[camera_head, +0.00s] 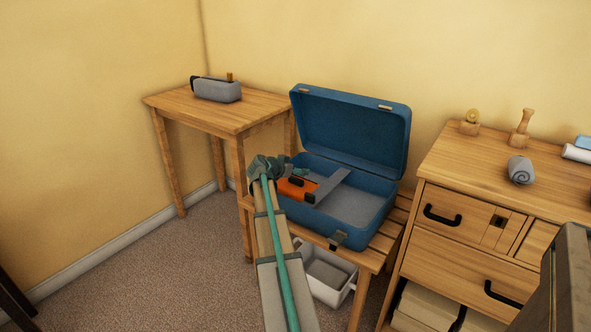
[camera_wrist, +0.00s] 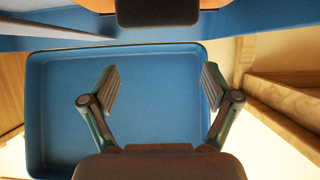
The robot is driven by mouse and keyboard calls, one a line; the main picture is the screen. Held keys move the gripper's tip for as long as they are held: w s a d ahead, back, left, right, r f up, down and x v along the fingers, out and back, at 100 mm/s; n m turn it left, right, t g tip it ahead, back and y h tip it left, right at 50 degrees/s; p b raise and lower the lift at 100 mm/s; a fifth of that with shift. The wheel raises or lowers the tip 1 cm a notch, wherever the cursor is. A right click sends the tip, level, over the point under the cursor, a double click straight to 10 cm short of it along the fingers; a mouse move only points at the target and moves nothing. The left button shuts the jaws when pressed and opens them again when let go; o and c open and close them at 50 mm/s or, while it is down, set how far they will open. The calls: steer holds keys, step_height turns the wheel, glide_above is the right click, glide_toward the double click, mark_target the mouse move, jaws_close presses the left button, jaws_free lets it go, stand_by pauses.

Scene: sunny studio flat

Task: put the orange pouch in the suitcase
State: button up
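The blue suitcase (camera_head: 352,208) lies open on a slatted wooden bench, with its lid (camera_head: 350,128) raised at the back. The orange pouch (camera_head: 312,187), with dark parts on it, appears inside the left part of the suitcase, beside a grey strap or divider. In the wrist view part of the pouch (camera_wrist: 75,4) shows at the top edge, beyond the fingers. My gripper (camera_wrist: 160,88) is open, with nothing between its fingers and a blue rimmed panel (camera_wrist: 60,110) behind them. In the head view it is at the suitcase's left side, close to the pouch; my arm hides part of that side.
A small wooden table (camera_head: 250,112) with a grey bag (camera_head: 217,90) stands at the left. A wooden dresser (camera_head: 445,165) with a rolled grey cloth (camera_head: 521,170) and other small items stands at the right. A white bin (camera_head: 341,291) sits under the bench.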

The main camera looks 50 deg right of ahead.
stand_by(0.4)
steer(key=shift+r+p, duration=0.6)
steer(key=shift+p, duration=0.15)
steer(key=p+v, duration=0.1)
steer(key=v, duration=1.1)
steer(key=shift+f, duration=0.15)
